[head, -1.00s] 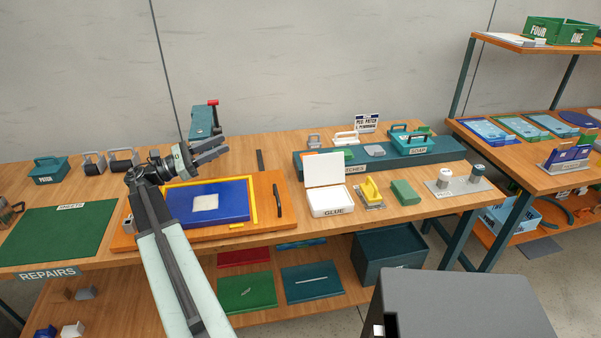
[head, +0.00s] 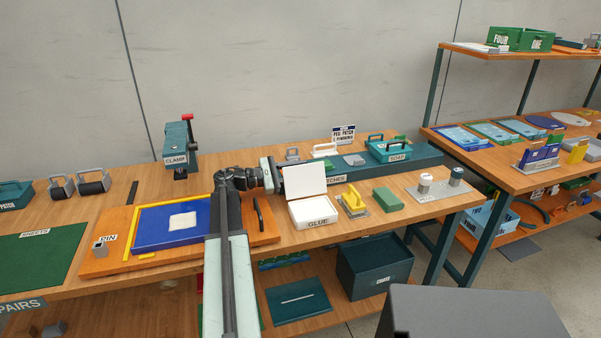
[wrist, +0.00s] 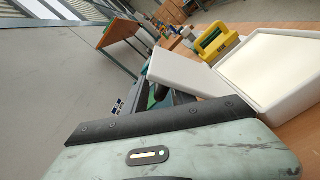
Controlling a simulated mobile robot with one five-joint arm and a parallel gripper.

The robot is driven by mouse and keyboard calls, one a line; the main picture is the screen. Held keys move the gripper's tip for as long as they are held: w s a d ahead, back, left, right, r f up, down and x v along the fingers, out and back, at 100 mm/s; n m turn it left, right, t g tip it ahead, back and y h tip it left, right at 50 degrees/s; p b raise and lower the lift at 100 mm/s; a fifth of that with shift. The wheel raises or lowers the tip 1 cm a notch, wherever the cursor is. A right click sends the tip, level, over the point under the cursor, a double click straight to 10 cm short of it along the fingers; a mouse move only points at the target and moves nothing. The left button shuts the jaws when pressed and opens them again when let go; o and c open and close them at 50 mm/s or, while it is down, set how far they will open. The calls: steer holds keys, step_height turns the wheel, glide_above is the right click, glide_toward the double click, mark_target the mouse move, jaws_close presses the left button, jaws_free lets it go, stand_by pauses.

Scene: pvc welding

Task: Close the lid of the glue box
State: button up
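The white glue box (head: 314,213) labelled GLUE stands on the workbench with its lid (head: 305,180) raised, nearly upright at the back. My gripper (head: 277,176) is at the left edge of the raised lid, its tips partly hidden behind the lid. In the wrist view the open box (wrist: 270,75) is at the right, and its lid (wrist: 186,70) slants across the middle. My dark finger parts (wrist: 170,98) show just below the lid. I cannot tell whether they touch it or how far apart they are.
A yellow-handled tool (head: 353,203) and a green block (head: 387,199) stand right of the box. A teal rack (head: 425,163) runs behind it. The orange board with a blue mat (head: 150,222) lies left. The teal clamp (head: 176,148) stands at the back left.

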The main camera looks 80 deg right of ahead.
steer(key=shift+s+d, duration=0.15)
steer(key=shift+s, duration=0.15)
steer(key=shift+c, duration=0.2)
jaws_close()
steer(key=shift+w+d+r, duration=0.1)
steer(key=shift+d, duration=0.05)
stand_by(0.9)
